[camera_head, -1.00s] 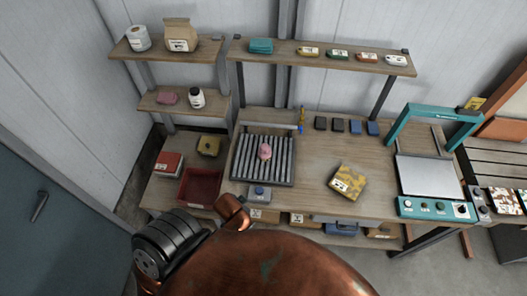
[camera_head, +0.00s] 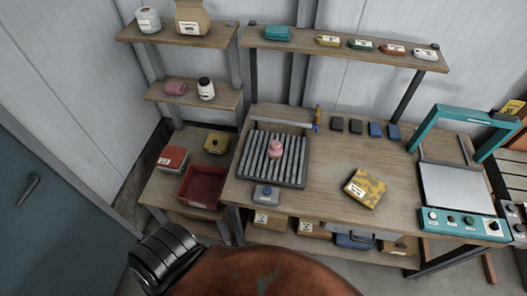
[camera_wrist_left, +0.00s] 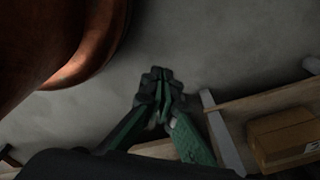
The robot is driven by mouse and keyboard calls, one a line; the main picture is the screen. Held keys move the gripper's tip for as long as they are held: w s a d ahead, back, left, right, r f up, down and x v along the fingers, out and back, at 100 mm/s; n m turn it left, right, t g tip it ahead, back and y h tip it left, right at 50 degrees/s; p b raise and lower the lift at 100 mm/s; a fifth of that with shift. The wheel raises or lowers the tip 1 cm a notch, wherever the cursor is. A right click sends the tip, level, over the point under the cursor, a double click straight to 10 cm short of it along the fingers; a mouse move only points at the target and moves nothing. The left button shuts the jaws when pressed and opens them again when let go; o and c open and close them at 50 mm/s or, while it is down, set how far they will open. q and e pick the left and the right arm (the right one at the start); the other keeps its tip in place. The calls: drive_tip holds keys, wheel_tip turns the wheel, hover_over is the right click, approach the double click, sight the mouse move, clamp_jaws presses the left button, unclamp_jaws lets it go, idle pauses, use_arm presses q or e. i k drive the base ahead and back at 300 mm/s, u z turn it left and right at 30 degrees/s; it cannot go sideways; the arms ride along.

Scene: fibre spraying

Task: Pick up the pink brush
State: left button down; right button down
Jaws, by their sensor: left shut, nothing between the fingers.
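A small pink object with a rounded knob, seemingly the pink brush (camera_head: 276,149), sits on the dark slatted rack (camera_head: 301,179) on the workbench in the head view. Another pink item (camera_head: 175,88) lies on the lower wall shelf at the left; I cannot tell which kind of thing it is. My left gripper (camera_wrist_left: 160,76) shows in the left wrist view with green fingers closed together and nothing between them. It is over grey floor, beside the bench's lower shelf and apart from the brush. My right gripper is not in view.
A red tray (camera_head: 203,185), a yellow item (camera_head: 216,143) and a grey bottle-like item (camera_head: 265,196) stand around the rack. A yellow patterned block (camera_head: 365,188) lies to the right. A teal-framed machine (camera_head: 455,190) stands further right. A cardboard box (camera_wrist_left: 285,137) is on the lower shelf.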

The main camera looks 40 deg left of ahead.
sight(275, 150)
drive_tip(key=u, duration=0.1)
drive_tip(key=i, duration=0.5)
drive_tip(key=u, duration=1.35)
